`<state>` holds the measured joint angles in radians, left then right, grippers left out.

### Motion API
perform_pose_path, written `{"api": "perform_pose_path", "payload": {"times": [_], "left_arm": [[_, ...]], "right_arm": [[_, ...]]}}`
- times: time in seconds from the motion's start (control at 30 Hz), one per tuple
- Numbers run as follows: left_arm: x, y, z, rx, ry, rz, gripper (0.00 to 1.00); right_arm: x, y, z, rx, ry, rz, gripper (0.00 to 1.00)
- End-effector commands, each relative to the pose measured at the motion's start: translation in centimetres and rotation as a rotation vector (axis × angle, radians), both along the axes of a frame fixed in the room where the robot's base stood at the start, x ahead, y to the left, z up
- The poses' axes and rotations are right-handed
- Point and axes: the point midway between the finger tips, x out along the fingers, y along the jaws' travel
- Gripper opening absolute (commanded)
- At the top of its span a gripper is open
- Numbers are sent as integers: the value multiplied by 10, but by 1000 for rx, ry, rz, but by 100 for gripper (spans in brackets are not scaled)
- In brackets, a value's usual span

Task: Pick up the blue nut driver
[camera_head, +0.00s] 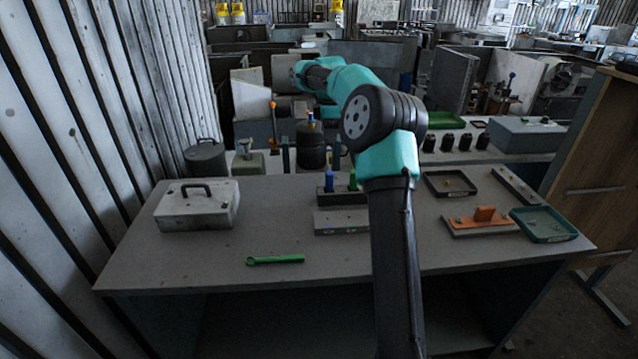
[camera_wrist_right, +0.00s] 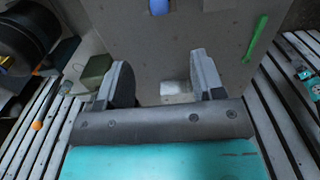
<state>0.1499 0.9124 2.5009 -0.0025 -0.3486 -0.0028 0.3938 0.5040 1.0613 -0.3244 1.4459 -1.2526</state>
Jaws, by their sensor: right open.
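The blue nut driver (camera_head: 329,181) stands upright in a dark holder block (camera_head: 342,198) at the middle back of the table, beside a green-handled tool (camera_head: 353,180). In the right wrist view a blue handle (camera_wrist_right: 159,6), which looks like the driver, is cut off by the top edge. My right gripper (camera_wrist_right: 162,76) is open, with nothing between its fingers and apart from the driver. In the head view my own arm hides most of it. My left gripper is in neither view.
A grey toolbox (camera_head: 198,208) is at the table's left and a green wrench (camera_head: 275,260) near its front. A grey block (camera_head: 341,223) lies before the holder. Trays (camera_head: 543,224) and an orange-handled float (camera_head: 484,216) are at right. A black canister (camera_head: 312,150) stands behind the table.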

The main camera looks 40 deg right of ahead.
Motion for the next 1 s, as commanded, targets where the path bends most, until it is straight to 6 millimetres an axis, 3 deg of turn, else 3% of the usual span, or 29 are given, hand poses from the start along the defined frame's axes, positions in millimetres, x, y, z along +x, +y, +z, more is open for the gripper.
{"api": "perform_pose_path", "payload": {"times": [0.33, 1.0], "left_arm": [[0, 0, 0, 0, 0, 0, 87], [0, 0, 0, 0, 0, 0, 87]], "right_arm": [[0, -1, -12, 0, 1, -2, 62], [-1, -1, -117, -1, 1, -3, 62]]}}
